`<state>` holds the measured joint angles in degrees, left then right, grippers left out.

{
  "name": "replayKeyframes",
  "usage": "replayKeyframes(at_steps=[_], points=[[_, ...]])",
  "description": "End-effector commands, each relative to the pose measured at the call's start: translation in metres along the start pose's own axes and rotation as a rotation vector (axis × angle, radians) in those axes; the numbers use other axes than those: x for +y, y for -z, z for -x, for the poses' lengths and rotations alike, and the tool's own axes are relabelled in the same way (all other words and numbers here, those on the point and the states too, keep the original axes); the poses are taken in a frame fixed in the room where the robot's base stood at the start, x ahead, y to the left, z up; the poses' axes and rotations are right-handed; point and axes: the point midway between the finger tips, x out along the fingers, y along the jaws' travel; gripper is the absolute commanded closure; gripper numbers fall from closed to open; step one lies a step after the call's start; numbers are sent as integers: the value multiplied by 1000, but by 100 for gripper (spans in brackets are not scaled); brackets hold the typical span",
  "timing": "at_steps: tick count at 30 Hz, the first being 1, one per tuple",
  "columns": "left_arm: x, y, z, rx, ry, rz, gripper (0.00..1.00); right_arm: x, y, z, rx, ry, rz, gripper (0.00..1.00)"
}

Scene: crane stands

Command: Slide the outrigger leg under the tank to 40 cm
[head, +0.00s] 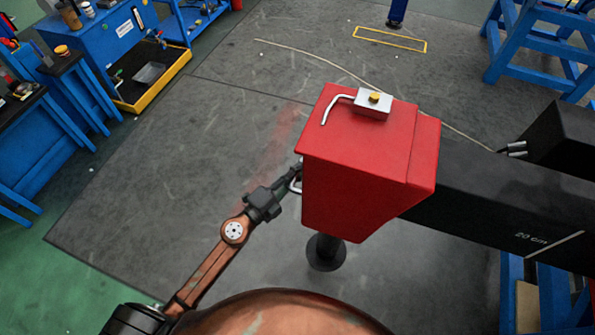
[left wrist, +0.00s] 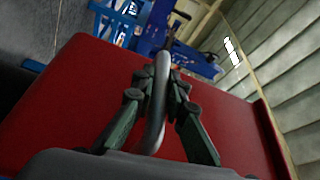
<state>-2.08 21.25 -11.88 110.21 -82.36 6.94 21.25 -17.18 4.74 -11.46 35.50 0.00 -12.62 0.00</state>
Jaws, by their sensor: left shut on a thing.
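The outrigger leg's black beam (head: 470,185) runs right from a red box (head: 350,165) in the head view. A white line and "20 cm" mark (head: 530,238) show on the beam near the right edge. A dark round foot on a post (head: 326,252) stands below the red box. My left gripper (head: 291,178) is at the box's left side, shut on a silver bar handle (head: 296,185). In the left wrist view, the gripper's fingers (left wrist: 160,88) close around the curved handle (left wrist: 154,130) before the red face. My right gripper is out of view. I cannot identify the tank for certain.
Blue benches (head: 75,90) and a yellow-edged tray (head: 150,80) stand at the left. Blue stands (head: 540,45) are at the upper right. The grey floor left of the box is clear.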

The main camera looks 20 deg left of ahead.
Motion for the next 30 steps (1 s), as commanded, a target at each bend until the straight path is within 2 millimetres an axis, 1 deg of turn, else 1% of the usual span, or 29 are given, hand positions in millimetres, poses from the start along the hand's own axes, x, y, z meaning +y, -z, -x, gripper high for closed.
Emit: replayKeyframes(at_steps=[5,12,13,20,26,30], points=[[0,10,-4,3,0,4,100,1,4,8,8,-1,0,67],[4,16,-6,13,-3,2,100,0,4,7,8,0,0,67],[4,16,-6,14,-3,2,87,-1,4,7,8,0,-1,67],[3,12,-4,5,-2,2,71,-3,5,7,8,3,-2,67],[2,10,-4,1,-1,1,70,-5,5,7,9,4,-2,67],[2,10,-1,0,-1,2,70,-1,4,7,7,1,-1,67]])
